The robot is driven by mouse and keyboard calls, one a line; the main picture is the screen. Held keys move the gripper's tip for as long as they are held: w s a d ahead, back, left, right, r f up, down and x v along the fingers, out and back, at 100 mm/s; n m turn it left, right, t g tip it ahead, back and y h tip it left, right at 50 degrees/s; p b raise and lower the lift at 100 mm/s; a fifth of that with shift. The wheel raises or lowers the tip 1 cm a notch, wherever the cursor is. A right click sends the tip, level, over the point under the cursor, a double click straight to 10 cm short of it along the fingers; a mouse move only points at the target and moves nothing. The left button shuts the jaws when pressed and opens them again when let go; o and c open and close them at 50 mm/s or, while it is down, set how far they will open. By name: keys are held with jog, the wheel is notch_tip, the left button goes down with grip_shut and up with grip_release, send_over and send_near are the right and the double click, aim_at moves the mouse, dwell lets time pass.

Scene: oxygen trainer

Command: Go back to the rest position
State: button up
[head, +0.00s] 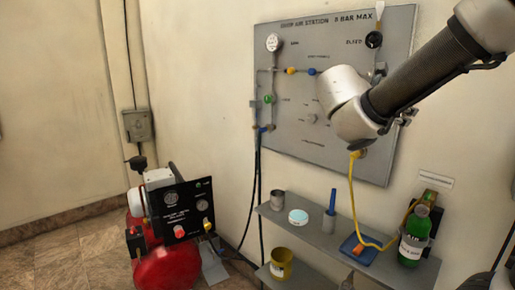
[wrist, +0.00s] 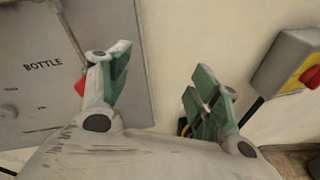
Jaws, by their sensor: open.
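My gripper (wrist: 160,88) shows in the wrist view with its two green-padded fingers spread wide apart and nothing held between them. In the head view my arm reaches in from the upper right in front of the wall panel (head: 225,0). Its gripper end is hidden there behind my own arm links. In the wrist view the grey panel (wrist: 35,100) with the word BOTTLE lies behind the left finger. A small red part (wrist: 80,88) shows beside that finger, and a small dark and yellow part sits partly hidden behind the right finger.
A shelf (head: 318,238) below the panel holds a metal cup (head: 278,200), a white-blue disc (head: 298,217), a blue tool (head: 330,212) and a green bottle (head: 414,237). A yellow cup (head: 281,263) stands lower. A red compressor (head: 168,266) stands left. A grey-yellow switch box (wrist: 288,62) is right of my gripper.

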jog(key=s+d+f+m+g+y, duration=0.4)
jog(key=s+f+m+g, duration=0.1)
jog(key=s+f+m, duration=0.3)
jog(key=s+a+f+m+y, duration=0.1)
jog(key=s+f+m+y, duration=0.1)
jog(key=s+m+y, duration=0.2)
jog(key=s+a+f+m+t+y, duration=0.1)
jog(key=s+a+f+m+y, duration=0.1)
jog(key=s+m+y, duration=0.3)
jog(key=shift+s+a+f+m, duration=0.2)
jog(key=shift+s+f+m, duration=0.45)
jog(key=shift+s+m, duration=1.6)
